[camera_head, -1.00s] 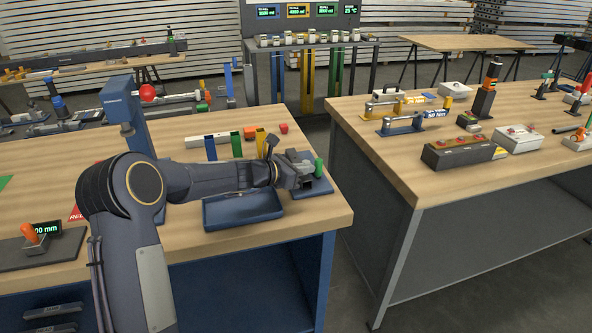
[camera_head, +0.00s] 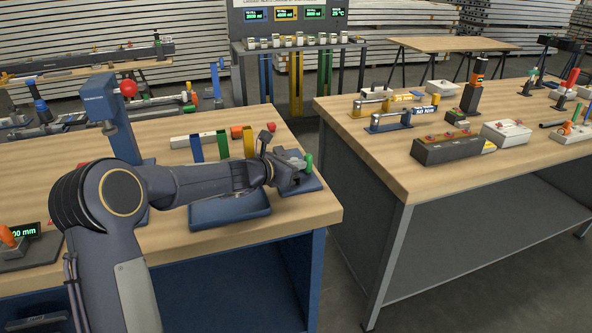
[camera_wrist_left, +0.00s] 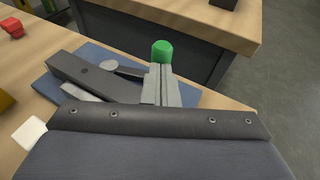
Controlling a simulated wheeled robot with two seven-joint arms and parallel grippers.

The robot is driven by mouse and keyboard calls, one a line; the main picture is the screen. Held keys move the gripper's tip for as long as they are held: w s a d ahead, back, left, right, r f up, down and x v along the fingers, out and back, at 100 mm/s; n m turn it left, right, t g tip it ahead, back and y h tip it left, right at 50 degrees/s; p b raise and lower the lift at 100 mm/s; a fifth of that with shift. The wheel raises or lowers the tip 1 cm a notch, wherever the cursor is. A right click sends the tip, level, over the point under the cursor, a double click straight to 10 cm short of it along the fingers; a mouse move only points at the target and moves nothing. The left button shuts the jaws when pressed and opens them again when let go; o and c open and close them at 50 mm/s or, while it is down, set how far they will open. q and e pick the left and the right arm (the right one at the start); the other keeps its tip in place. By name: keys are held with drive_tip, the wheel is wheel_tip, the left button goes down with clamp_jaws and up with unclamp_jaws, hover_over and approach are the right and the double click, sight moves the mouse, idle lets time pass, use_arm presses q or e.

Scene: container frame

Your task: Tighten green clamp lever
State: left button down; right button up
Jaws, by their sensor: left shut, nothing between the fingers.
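The green clamp lever shows as a green knob (camera_head: 309,162) at the right end of the near bench, and upright in the left wrist view (camera_wrist_left: 162,50). Its clamp has a dark bar (camera_wrist_left: 95,78) and a grey disc, on a blue base plate (camera_wrist_left: 48,87). My left gripper (camera_head: 299,180) is at the clamp, just beside the knob. In the left wrist view its light grey fingers (camera_wrist_left: 164,80) are shut and empty, with their tips just below the knob in the picture. I cannot tell if they touch it. The lever's lower part is hidden. My right gripper is out of view.
A blue tray (camera_head: 230,212) lies below my left forearm. Blue, green and yellow blocks (camera_head: 222,146) stand behind it, with a red piece (camera_head: 268,127) nearby. A second bench (camera_head: 375,150) with tools stands to the right across a gap.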

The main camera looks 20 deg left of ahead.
use_arm(q)
drive_tip(key=shift+w+d+f+n+t+y+b, duration=0.2)
drive_tip(key=shift+d+n+t+y+b, duration=0.45)
drive_tip(key=shift+b, duration=0.75)
drive_tip(key=shift+w+d+r+y+b, duration=0.15)
drive_tip(key=shift+w+d+y+b, duration=0.1)
drive_tip(key=shift+w+d+b, duration=0.7)
drive_tip(key=n+y+b, duration=0.1)
drive_tip(key=b, duration=0.1)
drive_tip(key=w+d+n+y+b, duration=0.1)
drive_tip(key=d+n+t+y+b, duration=0.1)
drive_tip(key=y+b, duration=0.1)
drive_tip(key=shift+w+f+n+b, duration=0.2)
drive_tip(key=shift+w+n+b, duration=0.1)
drive_tip(key=shift+n, duration=0.05)
drive_tip(key=shift+w+d+n+y+b, duration=0.15)
drive_tip(key=shift+w+n+y+b, duration=0.2)
drive_tip(key=shift+y, duration=0.25)
drive_tip(key=shift+w+d+r+n+y, duration=0.15)
drive_tip(key=shift+w+n+y, duration=0.2)
drive_tip(key=shift+n+y, duration=0.25)
drive_tip(key=shift+w+r+n+g+y+p, duration=0.15)
drive_tip(key=shift+w+n+g+y+p, duration=0.5)
drive_tip(key=shift+w+n+y+p, duration=1.45)
drive_tip(key=shift+s+m+y+b, duration=0.2)
drive_tip(key=shift+m+y+b, duration=0.15)
drive_tip(key=shift+b, duration=0.15)
